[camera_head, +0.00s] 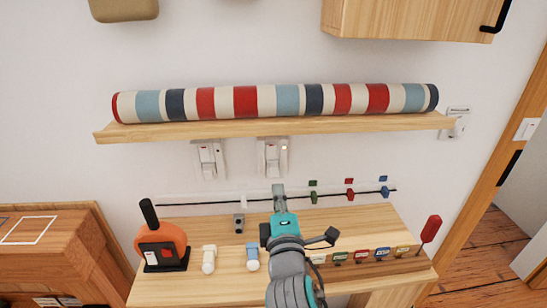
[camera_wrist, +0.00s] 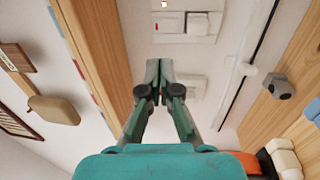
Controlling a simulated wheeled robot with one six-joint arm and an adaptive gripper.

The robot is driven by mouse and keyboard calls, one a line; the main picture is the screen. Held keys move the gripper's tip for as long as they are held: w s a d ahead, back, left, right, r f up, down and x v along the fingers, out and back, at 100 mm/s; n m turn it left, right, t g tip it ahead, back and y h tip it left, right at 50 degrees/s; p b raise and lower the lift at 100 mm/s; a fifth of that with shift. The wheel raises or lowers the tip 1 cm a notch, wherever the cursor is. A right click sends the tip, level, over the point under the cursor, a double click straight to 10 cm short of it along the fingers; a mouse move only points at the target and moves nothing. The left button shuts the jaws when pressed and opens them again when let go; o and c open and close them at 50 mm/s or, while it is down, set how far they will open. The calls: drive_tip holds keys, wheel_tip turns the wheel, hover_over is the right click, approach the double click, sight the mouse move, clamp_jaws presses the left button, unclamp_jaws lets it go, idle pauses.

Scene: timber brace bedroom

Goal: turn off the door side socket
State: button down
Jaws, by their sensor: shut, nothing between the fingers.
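Two white wall sockets sit side by side under the shelf. The right one, nearer the door, is the door side socket (camera_head: 270,158); a small orange light glows at its upper right. It also shows at the top edge of the wrist view (camera_wrist: 187,22), partly cut off. The left socket (camera_head: 209,160) shows behind my fingertips in the wrist view (camera_wrist: 190,88). My gripper (camera_head: 278,187) is shut and empty, with its tips just below the door side socket in the head view. In the wrist view the shut tips (camera_wrist: 159,78) appear apart from both sockets, though depth is unclear.
A wooden shelf (camera_head: 290,127) with a striped roll (camera_head: 270,101) overhangs the sockets. A black rail (camera_head: 225,200) with coloured clips runs below. The desk (camera_head: 190,285) holds an orange-and-black object (camera_head: 163,246) and small items. Another wall fitting (camera_head: 454,123) is at right, near the door frame.

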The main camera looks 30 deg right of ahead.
sight(272, 146)
drive_tip(key=x, duration=1.4)
drive_tip(key=shift+w+d+r, duration=0.1)
drive_tip(key=shift+w+r, duration=0.05)
drive_tip(key=shift+w, duration=0.05)
